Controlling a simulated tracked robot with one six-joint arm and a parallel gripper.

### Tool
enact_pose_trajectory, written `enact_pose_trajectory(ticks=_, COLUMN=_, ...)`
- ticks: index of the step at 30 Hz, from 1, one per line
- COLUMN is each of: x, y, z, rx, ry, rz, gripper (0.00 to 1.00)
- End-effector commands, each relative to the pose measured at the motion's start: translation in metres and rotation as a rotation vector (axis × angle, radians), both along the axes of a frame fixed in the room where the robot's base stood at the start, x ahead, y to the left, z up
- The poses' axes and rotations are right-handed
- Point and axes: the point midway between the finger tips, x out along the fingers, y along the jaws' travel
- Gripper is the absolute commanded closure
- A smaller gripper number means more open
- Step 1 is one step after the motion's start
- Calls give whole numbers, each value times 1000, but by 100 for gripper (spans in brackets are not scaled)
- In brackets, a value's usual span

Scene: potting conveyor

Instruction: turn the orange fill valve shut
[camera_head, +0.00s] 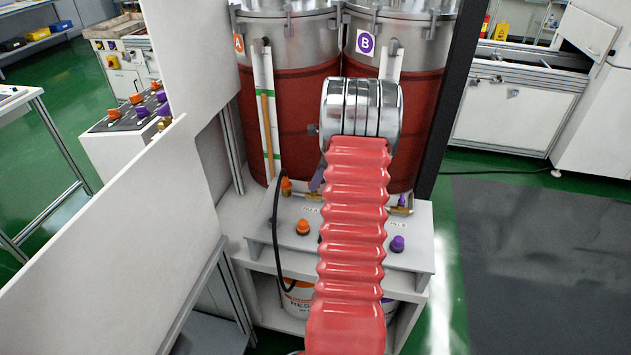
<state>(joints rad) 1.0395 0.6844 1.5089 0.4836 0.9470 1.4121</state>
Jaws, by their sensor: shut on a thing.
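My gripper is hidden behind the silver end of my arm and its red ribbed sleeve, so its fingers and what they hold do not show. An orange fitting (287,187) stands upright on the brass pipework below tank A, just left of my sleeve. A small slanted grey piece (318,180) shows at the sleeve's left edge; I cannot tell what it is. An orange knob (303,227) sits on the white ledge, lower left of the sleeve. I cannot tell from this view how far any orange valve is turned.
Two red-filled tanks, A (298,115) and B (427,95), stand close behind my arm. A purple knob (397,243) sits right of the sleeve. A black hose (276,235) loops at the left. A white panel (110,235) bounds the left; open floor lies right.

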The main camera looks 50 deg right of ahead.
Motion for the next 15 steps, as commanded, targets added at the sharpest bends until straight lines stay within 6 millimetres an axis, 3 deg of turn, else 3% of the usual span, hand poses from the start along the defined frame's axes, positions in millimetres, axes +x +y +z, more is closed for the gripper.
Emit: enact_pose_trajectory(ticks=15, x=0, y=0, z=-2, rx=12, ry=4, rz=163, gripper=100)
